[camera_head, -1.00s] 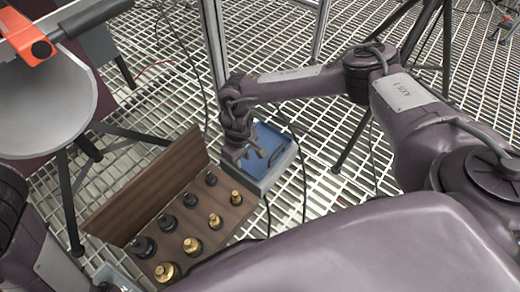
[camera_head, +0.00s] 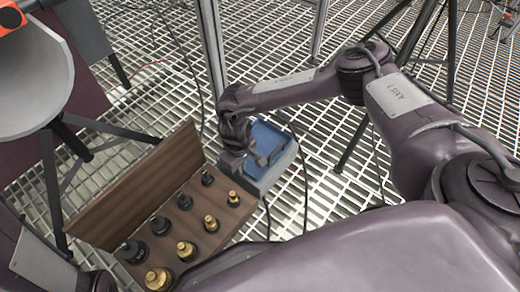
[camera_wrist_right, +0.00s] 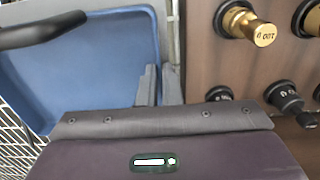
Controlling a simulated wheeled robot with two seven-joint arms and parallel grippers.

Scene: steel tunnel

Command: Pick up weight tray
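A wooden weight tray (camera_head: 203,241) with a raised brown back panel (camera_head: 135,190) stands at the lower middle of the head view. It holds brass weights (camera_head: 187,250) and black ones (camera_head: 161,225) in rows; its wood also shows at the right of the right wrist view (camera_wrist_right: 197,60). My right gripper (camera_head: 262,158) is over a blue pan (camera_head: 283,137) on a grey box right of the tray. In the wrist view its fingers (camera_wrist_right: 160,85) lie close together at the edge between the blue pan (camera_wrist_right: 85,65) and the wood. Whether they grip anything is unclear. My left gripper is not visible.
A black handle-like bar (camera_wrist_right: 40,30) crosses the blue pan in the wrist view. A metal post (camera_head: 213,60) rises behind. A grey drum (camera_head: 30,75) on dark legs stands at left, and a dark tripod (camera_head: 375,120) at right. Cables lie on the steel grating.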

